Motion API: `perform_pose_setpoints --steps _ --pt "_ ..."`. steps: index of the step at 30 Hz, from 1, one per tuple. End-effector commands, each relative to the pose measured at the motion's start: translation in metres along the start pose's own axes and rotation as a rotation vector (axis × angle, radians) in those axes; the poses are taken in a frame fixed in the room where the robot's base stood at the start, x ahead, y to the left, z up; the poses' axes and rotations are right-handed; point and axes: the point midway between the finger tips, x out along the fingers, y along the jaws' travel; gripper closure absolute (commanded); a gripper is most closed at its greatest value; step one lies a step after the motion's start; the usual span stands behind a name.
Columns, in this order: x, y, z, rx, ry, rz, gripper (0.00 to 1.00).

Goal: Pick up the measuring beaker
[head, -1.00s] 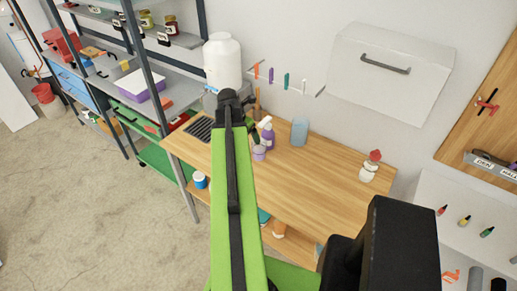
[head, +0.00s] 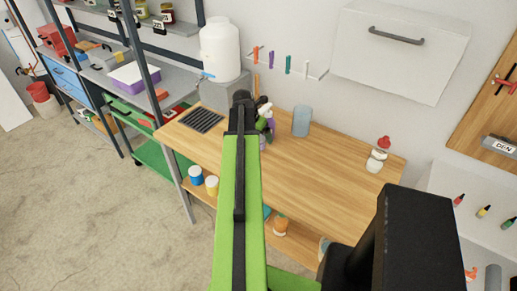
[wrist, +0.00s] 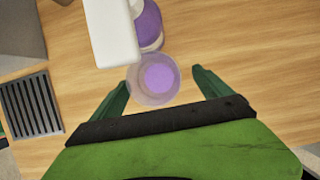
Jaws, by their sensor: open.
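The measuring beaker (wrist: 153,80), a small clear round cup with a purple inside, stands on the wooden bench. In the wrist view I look down into it. My gripper (wrist: 160,84) is open, with one green finger on each side of the beaker. The beaker is nearer the left finger, and I cannot tell whether they touch. In the head view my arm hides the beaker and most of the gripper. A purple spray bottle (wrist: 150,26) with a white head stands close behind the beaker; it also shows in the head view (head: 270,113).
A pale blue cylinder (head: 302,121) stands right of the spray bottle. A large white container (head: 220,48) and a dark grille (head: 201,120) are at the left. The bench middle (head: 325,170) is clear.

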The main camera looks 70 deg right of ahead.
Motion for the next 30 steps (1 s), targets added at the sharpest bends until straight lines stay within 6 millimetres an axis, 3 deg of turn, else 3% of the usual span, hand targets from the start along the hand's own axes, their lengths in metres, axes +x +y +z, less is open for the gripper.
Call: perform_pose_setpoints --steps 5,13,21,30 --pt "0.006 0.001 0.001 0.001 0.0 0.0 0.11" --pt "0.052 0.007 0.002 0.002 0.0 0.0 0.11" --pt "0.05 0.006 0.004 0.002 0.0 0.0 0.12" --pt "0.05 0.006 0.004 0.002 0.0 -0.001 0.52"
